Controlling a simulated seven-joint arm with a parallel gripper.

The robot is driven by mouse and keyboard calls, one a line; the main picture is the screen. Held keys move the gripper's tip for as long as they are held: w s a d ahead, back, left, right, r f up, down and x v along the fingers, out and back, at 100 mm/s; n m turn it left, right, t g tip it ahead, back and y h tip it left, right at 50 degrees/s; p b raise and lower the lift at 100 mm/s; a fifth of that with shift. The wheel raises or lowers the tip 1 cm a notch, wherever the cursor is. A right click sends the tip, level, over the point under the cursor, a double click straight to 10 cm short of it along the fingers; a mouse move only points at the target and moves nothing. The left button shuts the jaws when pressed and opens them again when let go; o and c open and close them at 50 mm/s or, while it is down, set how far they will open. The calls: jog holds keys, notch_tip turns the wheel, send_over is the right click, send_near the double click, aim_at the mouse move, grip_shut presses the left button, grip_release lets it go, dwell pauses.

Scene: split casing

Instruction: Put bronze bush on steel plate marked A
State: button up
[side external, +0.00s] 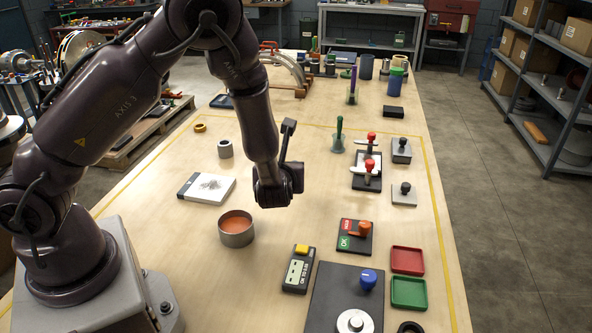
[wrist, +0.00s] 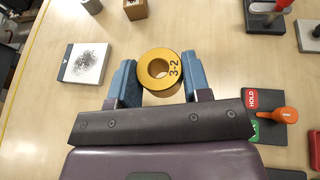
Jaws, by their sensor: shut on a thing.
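The bronze bush (wrist: 147,82) is a golden ring with a round hole and "3-2" on its face. In the wrist view it sits between the blue fingers of my gripper (wrist: 158,84), which is shut on it. In the side view my gripper (side external: 275,192) is above the table and the bush cannot be made out. A pale square plate (side external: 207,187) with a dark speckled patch lies on the table, left of my gripper. It also shows at upper left in the wrist view (wrist: 85,63), with a small letter-like mark on its dark edge, too small to read surely.
A round tin with orange contents (side external: 236,232) stands in front of the pale plate. A HOLD/OK stand with an orange knob (side external: 356,236), a meter (side external: 298,268) and red and green trays (side external: 408,260) are to the right. Bare table lies between gripper and plate.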

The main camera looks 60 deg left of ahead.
jog(key=s+a+r+n+g+y, duration=0.1)
jog(key=s+a+n+g, duration=0.4)
jog(key=s, duration=0.5)
jog(key=s+a+r+n+g+y, duration=0.1)
jog(key=s+a+n+g, duration=0.25)
jog(key=s+a, duration=0.45)
send_over(208, 187)
jog(key=shift+g, duration=0.45)
jog(key=f, duration=0.9)
jog(key=shift+s+d, duration=0.15)
jog(key=shift+d, duration=0.1)
jog(key=shift+w+a+f, duration=0.1)
jog(key=shift+f, duration=0.8)
jog(key=shift+w+a+f, duration=0.1)
jog(key=shift+f, duration=0.8)
jog(key=shift+f, duration=0.15)
jog(key=o, duration=1.1)
jog(key=shift+o, duration=0.2)
